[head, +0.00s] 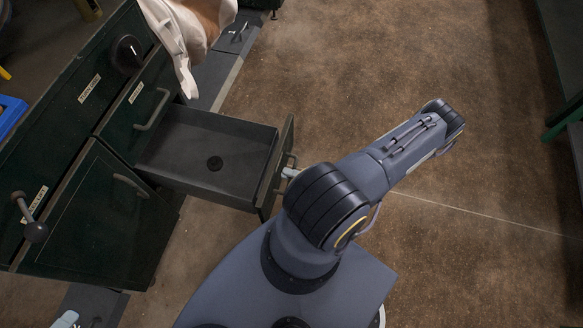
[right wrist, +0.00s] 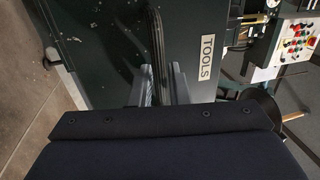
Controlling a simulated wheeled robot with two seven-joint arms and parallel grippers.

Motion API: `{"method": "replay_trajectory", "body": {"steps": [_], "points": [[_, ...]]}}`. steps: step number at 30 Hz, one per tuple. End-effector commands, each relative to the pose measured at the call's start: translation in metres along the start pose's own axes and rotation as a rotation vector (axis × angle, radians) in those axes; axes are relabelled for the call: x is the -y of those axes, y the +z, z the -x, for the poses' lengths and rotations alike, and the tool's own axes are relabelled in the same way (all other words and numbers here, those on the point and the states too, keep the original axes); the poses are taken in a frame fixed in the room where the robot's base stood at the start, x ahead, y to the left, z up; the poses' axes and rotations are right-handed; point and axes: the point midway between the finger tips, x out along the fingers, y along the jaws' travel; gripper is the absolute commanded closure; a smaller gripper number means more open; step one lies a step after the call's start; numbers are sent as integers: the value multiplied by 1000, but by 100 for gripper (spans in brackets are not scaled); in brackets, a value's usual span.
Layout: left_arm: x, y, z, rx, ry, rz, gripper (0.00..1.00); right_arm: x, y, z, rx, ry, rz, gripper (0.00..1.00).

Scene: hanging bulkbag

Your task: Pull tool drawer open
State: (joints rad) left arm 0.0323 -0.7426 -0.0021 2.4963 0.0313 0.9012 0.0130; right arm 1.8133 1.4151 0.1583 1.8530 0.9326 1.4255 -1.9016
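The tool drawer (head: 212,150) is dark, pulled well out of the green cabinet, and holds a small round dark object. In the right wrist view its front (right wrist: 110,50) fills much of the picture and bears a white TOOLS label (right wrist: 207,58). My right gripper (head: 290,172) is at the drawer's outer face, mostly hidden by my arm. In the right wrist view its two grey fingers (right wrist: 161,86) stand on either side of the dark bar handle (right wrist: 156,35) and look closed on it. A pale piece at the head view's lower left edge may be my left gripper.
The green cabinet (head: 68,130) has another handle above the drawer, a door below it, and dark knobs. A blue bin (head: 10,115) is at the far left. Brown floor to the right is clear.

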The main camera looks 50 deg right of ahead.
Motion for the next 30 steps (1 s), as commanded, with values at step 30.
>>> {"method": "replay_trajectory", "body": {"steps": [30], "points": [[-3, -4, 7, 0, 0, 0, 64, 0, 0, 78, 0, 0, -1, 84]]}}
